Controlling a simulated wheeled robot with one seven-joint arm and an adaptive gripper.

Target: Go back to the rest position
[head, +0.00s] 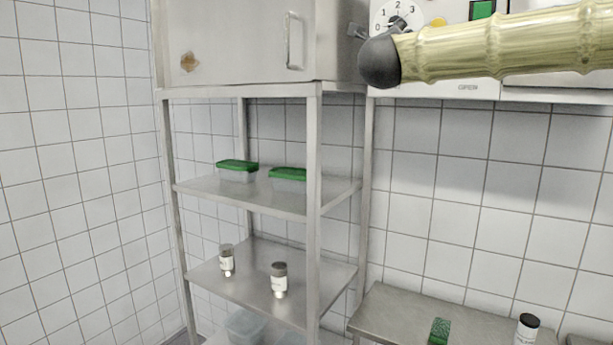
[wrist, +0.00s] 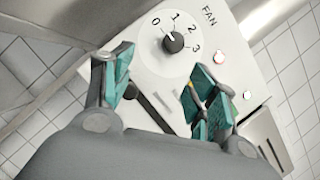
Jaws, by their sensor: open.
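My gripper (wrist: 163,78) shows in the wrist view with its two teal-padded fingers spread apart and nothing between them. It is in front of the white fan panel (wrist: 150,80), and the dark fan knob (wrist: 173,42) shows beyond the gap between the fingers. The knob's pointer is near 0. I cannot tell from this view how far the fingertips are from the panel. In the head view the panel's dial (head: 384,17) is at the top, partly covered by my arm. The gripper is mostly hidden there.
A metal shelf rack (head: 314,150) stands on the left, holding green-lidded boxes (head: 237,173) and two jars (head: 279,281). A closed metal cabinet (head: 240,42) is above it. A metal table (head: 405,318) at lower right bears a green sponge (head: 439,331) and a dark-capped jar (head: 526,331).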

